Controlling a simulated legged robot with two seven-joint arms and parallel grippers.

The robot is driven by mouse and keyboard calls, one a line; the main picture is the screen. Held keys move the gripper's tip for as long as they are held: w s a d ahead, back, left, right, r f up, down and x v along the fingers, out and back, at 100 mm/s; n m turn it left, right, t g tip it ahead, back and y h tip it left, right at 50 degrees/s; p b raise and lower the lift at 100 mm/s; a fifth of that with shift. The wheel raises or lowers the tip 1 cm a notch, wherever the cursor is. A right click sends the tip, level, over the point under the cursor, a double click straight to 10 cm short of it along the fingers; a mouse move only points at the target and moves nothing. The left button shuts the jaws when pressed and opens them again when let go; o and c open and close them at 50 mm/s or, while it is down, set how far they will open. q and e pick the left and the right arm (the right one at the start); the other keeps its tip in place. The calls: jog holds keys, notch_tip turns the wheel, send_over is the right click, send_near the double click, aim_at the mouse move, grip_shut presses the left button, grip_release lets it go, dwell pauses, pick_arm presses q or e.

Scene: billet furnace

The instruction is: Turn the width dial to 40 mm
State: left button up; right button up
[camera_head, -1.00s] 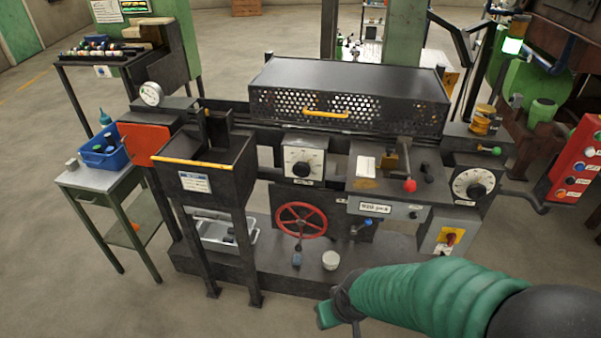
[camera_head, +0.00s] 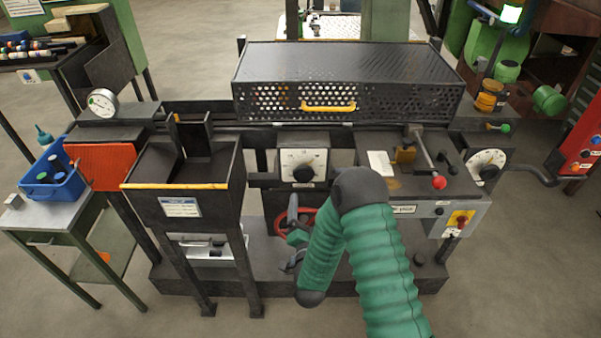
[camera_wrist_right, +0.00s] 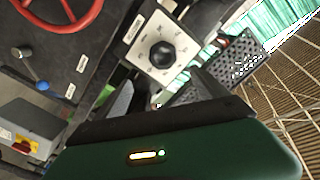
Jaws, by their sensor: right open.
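A dial with a black knob on a square white plate (camera_head: 303,165) is on the machine's front, below the perforated guard. It also shows in the right wrist view (camera_wrist_right: 161,54), with marks around the knob too small to read. A second, round white dial (camera_head: 487,165) is at the machine's right end. I cannot tell from the labels which is the width dial. My right gripper (camera_head: 294,240) is below the square dial, partly hidden by my green-sleeved arm. In the wrist view its fingers (camera_wrist_right: 160,95) are apart and empty, with the square dial beyond them. My left gripper is not visible.
A red handwheel (camera_head: 309,219) is close behind my right gripper. The perforated guard (camera_head: 345,92) with a yellow handle is above the square dial. A red-knobbed lever (camera_head: 438,182) sticks out to the right. A bin with a yellow edge (camera_head: 177,188) stands left.

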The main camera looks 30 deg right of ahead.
aim_at(304, 176)
jog(key=x, duration=0.8)
jog(key=a+p+x, duration=0.1)
jog(key=x, duration=0.4)
jog(key=shift+w+r, duration=0.15)
jog(key=shift+w, duration=0.2)
jog(key=shift+w+d, duration=0.3)
jog(key=shift+d, duration=0.25)
jog(key=shift+a, duration=0.35)
jog(key=c, duration=1.4)
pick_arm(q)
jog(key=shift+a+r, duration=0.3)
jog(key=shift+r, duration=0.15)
pick_arm(e)
jog(key=shift+o, duration=0.2)
jog(key=shift+d, duration=0.1)
